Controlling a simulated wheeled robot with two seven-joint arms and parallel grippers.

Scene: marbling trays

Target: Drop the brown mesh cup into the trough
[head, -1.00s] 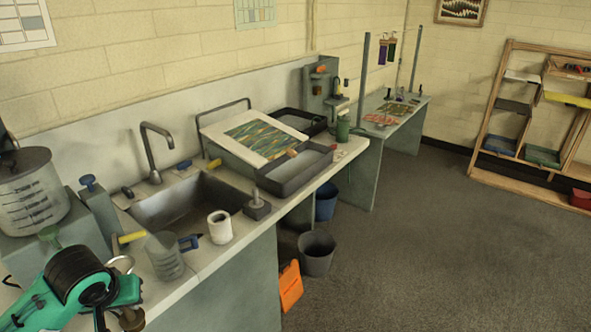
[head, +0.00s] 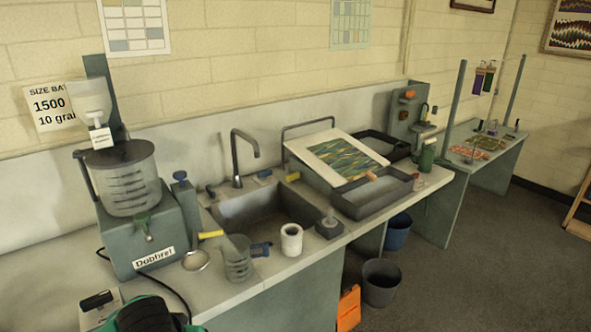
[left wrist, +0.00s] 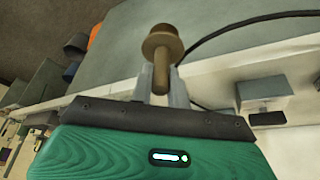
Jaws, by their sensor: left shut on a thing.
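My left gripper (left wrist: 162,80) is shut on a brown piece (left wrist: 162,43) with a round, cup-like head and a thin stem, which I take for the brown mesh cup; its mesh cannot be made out. In the head view only the green body of my left arm shows at the bottom edge; the fingers and held piece are out of frame. A shallow grey open tray (head: 408,190), likely the trough, stands on the counter right of the sink, with a patterned sheet on a sloped white board beside it. A second dark tray (head: 398,155) lies behind. My right gripper is not in view.
The sink (head: 222,214) with its tap lies mid-counter. A grey dispenser (head: 150,240) stands at left. A black cable (left wrist: 225,30) runs near the gripper.

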